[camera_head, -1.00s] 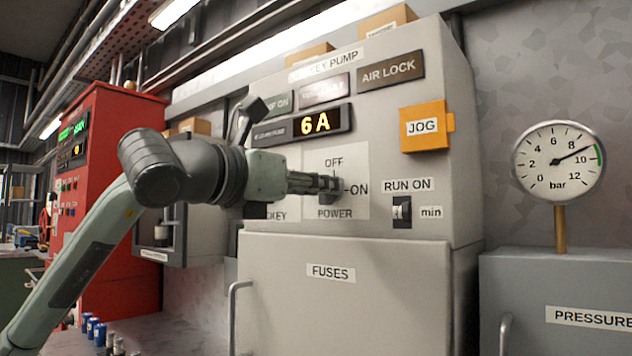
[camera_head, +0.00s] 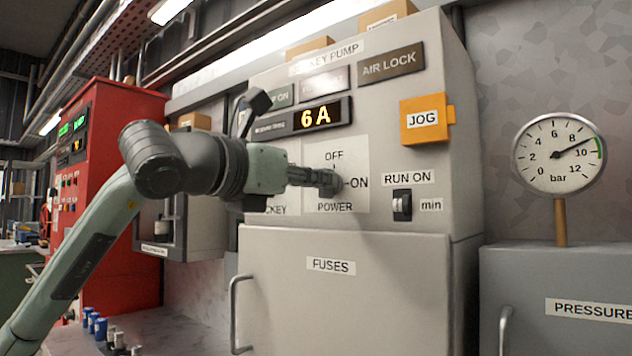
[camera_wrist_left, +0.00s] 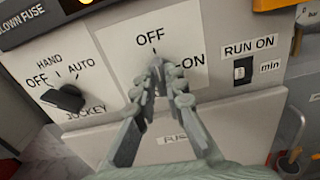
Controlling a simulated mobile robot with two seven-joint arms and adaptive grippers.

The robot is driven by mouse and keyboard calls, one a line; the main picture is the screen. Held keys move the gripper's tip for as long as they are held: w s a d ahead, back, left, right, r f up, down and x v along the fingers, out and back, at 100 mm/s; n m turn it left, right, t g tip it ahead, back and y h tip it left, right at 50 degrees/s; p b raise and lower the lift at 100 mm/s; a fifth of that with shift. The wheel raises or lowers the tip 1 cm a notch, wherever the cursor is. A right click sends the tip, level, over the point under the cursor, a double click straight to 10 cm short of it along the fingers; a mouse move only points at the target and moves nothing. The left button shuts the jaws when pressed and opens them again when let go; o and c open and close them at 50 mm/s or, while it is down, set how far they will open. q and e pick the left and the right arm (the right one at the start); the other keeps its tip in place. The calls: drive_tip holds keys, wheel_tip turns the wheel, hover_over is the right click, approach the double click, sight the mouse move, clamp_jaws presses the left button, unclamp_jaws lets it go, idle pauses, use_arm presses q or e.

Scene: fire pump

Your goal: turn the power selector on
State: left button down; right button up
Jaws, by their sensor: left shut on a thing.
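The power selector (camera_head: 338,183) is on a white plate (camera_head: 352,152) marked OFF at the top, ON at the right and POWER below, on the grey jockey pump cabinet. My left gripper (camera_head: 328,180) reaches it from the left and is shut on its knob. In the left wrist view, the fingers of my left gripper (camera_wrist_left: 163,80) point at the middle of the plate, below OFF and left of ON. The fingers hide most of the knob, so I cannot tell exactly where it points. My right gripper is not in view.
A black jockey selector (camera_wrist_left: 64,98) sits left of the plate. The run-on switch (camera_head: 402,205) and orange JOG box (camera_head: 424,126) are to the right. A lit display (camera_head: 316,116) reads 6 A above.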

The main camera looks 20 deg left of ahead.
use_arm(q)
drive_tip(key=shift+s+d+f+m+b, duration=0.1)
drive_tip(key=shift+m+b, duration=0.9)
drive_tip(key=shift+m, duration=3.2)
drive_tip(key=shift+d+f+m+b, duration=0.1)
drive_tip(key=shift+m+b, duration=0.85)
drive_tip(key=shift+m, duration=3.25)
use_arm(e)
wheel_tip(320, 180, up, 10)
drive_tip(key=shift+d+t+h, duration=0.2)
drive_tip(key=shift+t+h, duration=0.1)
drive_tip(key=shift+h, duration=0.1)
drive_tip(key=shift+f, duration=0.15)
use_arm(q)
drive_tip(key=c, duration=1.6)
unclamp_jaws()
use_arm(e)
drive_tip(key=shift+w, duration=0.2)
